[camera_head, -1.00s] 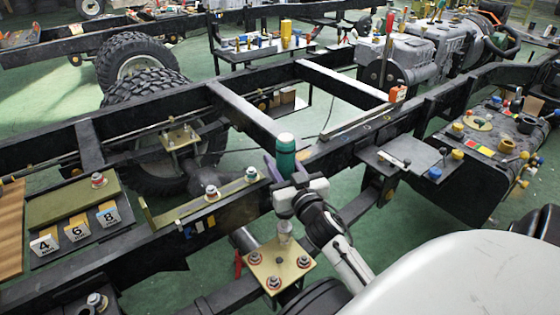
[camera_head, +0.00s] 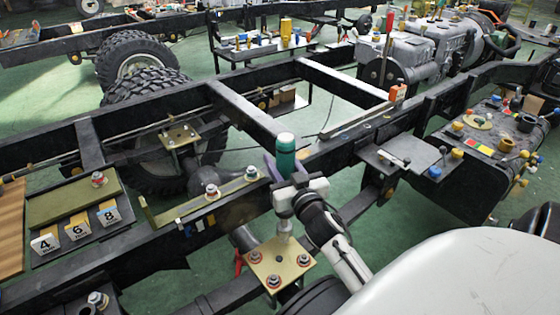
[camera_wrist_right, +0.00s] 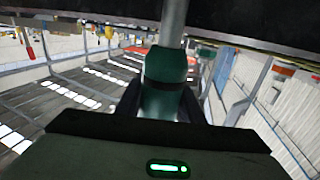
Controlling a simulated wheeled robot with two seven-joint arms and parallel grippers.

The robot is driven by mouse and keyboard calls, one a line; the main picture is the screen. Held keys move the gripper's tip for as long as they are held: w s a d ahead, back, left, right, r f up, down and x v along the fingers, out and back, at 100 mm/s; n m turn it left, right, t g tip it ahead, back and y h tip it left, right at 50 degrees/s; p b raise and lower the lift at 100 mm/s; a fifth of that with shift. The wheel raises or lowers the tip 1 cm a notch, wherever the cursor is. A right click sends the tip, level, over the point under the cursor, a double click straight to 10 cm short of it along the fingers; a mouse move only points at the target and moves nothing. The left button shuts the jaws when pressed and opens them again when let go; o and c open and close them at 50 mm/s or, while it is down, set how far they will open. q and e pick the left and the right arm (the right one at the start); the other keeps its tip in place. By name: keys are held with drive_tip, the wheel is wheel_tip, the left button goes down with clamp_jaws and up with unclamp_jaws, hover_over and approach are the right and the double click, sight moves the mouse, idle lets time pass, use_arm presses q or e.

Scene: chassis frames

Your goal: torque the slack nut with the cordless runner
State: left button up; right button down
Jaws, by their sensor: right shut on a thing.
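The cordless runner (camera_head: 287,158), a green-topped tool, stands upright in my right gripper (camera_head: 300,188), which is shut on it. Its pale socket end (camera_head: 284,226) points down at the rear corner of a brass plate (camera_head: 279,263). The nut under it is hidden, and I cannot tell whether the socket touches it. Other nuts show on the plate, at its left (camera_head: 255,257), right (camera_head: 303,259) and front (camera_head: 274,281). In the right wrist view the runner's green body (camera_wrist_right: 165,95) sits between the fingers, with its grey shaft (camera_wrist_right: 173,22) beyond. My left gripper is out of view.
The black chassis rail (camera_head: 130,250) runs close beside the plate. An olive bracket (camera_head: 205,200) with nuts lies on the rail. Blocks marked 4, 6 and 8 (camera_head: 77,228) stand at the left. A tool-laden panel (camera_head: 490,130) is at the right.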

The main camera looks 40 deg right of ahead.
use_arm(q)
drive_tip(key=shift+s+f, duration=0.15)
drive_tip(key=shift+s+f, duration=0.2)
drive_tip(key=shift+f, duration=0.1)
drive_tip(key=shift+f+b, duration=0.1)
drive_tip(key=shift+b, duration=0.3)
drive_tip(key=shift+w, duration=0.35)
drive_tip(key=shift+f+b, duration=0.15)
drive_tip(key=shift+b, duration=0.15)
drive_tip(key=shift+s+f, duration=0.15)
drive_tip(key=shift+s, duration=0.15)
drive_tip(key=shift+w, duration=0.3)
idle(0.7)
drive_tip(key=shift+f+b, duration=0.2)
drive_tip(key=shift+b, duration=0.15)
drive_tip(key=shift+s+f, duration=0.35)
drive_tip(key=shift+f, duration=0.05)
